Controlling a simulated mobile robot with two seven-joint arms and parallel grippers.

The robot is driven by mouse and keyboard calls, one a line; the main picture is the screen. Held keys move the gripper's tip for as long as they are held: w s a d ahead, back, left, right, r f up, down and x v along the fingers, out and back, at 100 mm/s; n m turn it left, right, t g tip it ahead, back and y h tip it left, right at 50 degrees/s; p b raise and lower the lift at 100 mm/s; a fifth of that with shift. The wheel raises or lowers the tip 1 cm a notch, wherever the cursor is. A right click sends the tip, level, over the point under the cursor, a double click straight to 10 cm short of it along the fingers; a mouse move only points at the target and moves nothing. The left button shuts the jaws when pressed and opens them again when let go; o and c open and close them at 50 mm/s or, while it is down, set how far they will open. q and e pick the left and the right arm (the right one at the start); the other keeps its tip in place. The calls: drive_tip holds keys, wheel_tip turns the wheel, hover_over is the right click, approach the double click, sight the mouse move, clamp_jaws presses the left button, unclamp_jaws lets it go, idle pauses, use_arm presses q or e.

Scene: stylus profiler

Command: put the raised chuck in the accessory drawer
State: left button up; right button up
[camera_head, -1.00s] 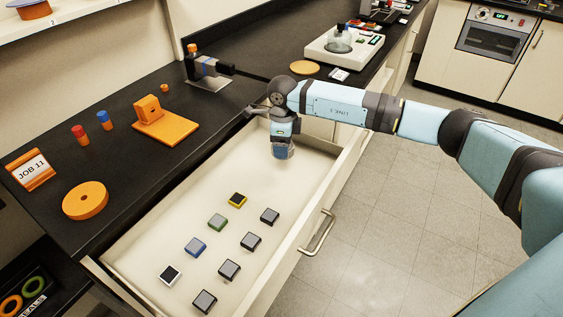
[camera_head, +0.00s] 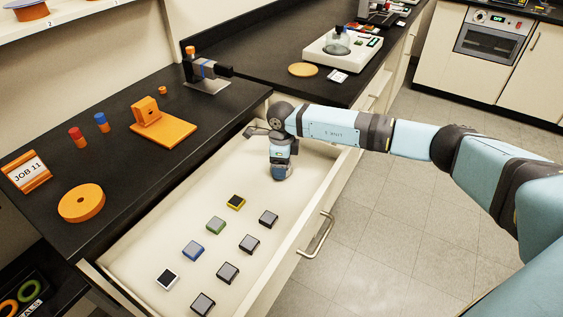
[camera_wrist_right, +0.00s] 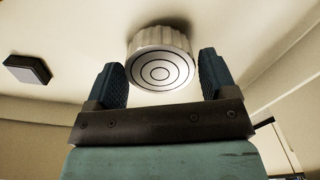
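The raised chuck (camera_wrist_right: 160,68) is a pale grey disc with a ridged side and concentric rings on its face. In the right wrist view it sits between the two blue fingers of my right gripper (camera_wrist_right: 163,78), which are close against its sides. In the head view my right gripper (camera_head: 282,174) points down inside the open accessory drawer (camera_head: 170,237), near its far end. The chuck is mostly hidden there, and I cannot tell whether it touches the drawer floor. My left gripper is not in view.
The drawer handle (camera_head: 318,236) faces the aisle. An orange stand (camera_head: 163,125) and an orange ring (camera_head: 82,203) are on the black counter.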

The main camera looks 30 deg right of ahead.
drive_tip(key=shift+o, duration=0.8)
drive_tip(key=shift+r, duration=0.1)
wheel_tip(320, 180, up, 12)
drive_tip(key=p, duration=0.1)
